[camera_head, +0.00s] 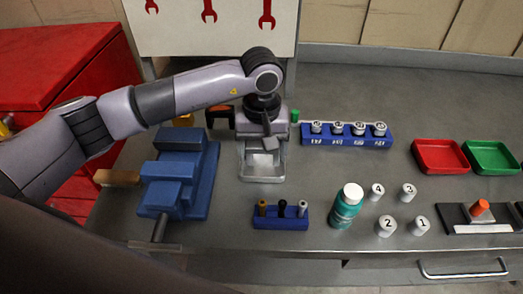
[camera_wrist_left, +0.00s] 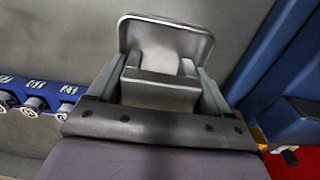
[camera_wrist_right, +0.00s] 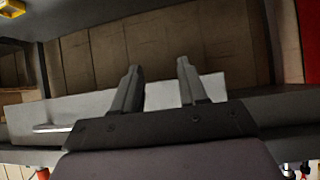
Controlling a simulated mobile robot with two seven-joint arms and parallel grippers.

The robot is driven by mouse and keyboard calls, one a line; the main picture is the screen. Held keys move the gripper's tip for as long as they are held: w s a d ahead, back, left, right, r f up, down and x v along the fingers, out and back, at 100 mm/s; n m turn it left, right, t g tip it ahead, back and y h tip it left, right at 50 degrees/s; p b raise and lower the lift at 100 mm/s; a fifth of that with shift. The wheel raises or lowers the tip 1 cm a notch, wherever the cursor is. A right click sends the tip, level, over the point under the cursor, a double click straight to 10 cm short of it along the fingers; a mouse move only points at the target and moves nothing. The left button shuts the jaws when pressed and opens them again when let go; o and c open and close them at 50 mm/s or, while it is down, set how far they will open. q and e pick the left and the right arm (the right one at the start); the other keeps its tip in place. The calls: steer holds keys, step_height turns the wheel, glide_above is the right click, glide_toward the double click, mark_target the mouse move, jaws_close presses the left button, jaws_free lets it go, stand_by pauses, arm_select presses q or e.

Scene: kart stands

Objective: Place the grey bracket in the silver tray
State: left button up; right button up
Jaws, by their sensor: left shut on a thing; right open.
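The silver tray (camera_head: 262,179) is a small metal tray lying on the grey bench in the middle of the head view. My left gripper (camera_head: 265,140) points down over the tray. It is shut on the grey bracket (camera_wrist_left: 160,88), which sits between the two fingers and overlaps the tray in the left wrist view. Whether the bracket touches the tray floor is hard to tell. My right gripper (camera_wrist_right: 160,85) is open and empty, away from the tray and outside the head view.
A blue vise (camera_head: 180,175) stands left of the tray. A blue holder (camera_head: 290,217) with small pegs and a teal bottle (camera_head: 347,206) are in front. A blue rack (camera_head: 347,137) of numbered weights, a red bin (camera_head: 440,156) and a green bin (camera_head: 490,157) are right.

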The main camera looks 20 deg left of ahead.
arm_select(q)
steer(key=shift+s+a+f+b, duration=0.1)
steer(key=shift+s+f+b, duration=0.05)
steer(key=shift+f+b, duration=0.45)
steer(key=shift+s+a+f+b, duration=0.15)
steer(key=shift+f+b, duration=0.2)
steer(key=shift+f, duration=0.3)
steer(key=o, duration=1.3)
steer(key=shift+d, duration=0.1)
steer(key=shift+r+p, duration=0.35)
steer(key=shift+p, duration=0.15)
steer(key=shift+r+p, duration=0.4)
steer(key=shift+p, duration=0.1)
steer(key=r, duration=0.3)
steer(key=r+b, duration=0.1)
steer(key=r, duration=0.3)
steer(key=r+b, duration=0.1)
steer(key=r, duration=0.3)
steer(key=shift+w+d+r, duration=0.1)
steer(key=shift+w, duration=0.2)
steer(key=shift+r, duration=0.4)
steer(key=shift+s, duration=0.1)
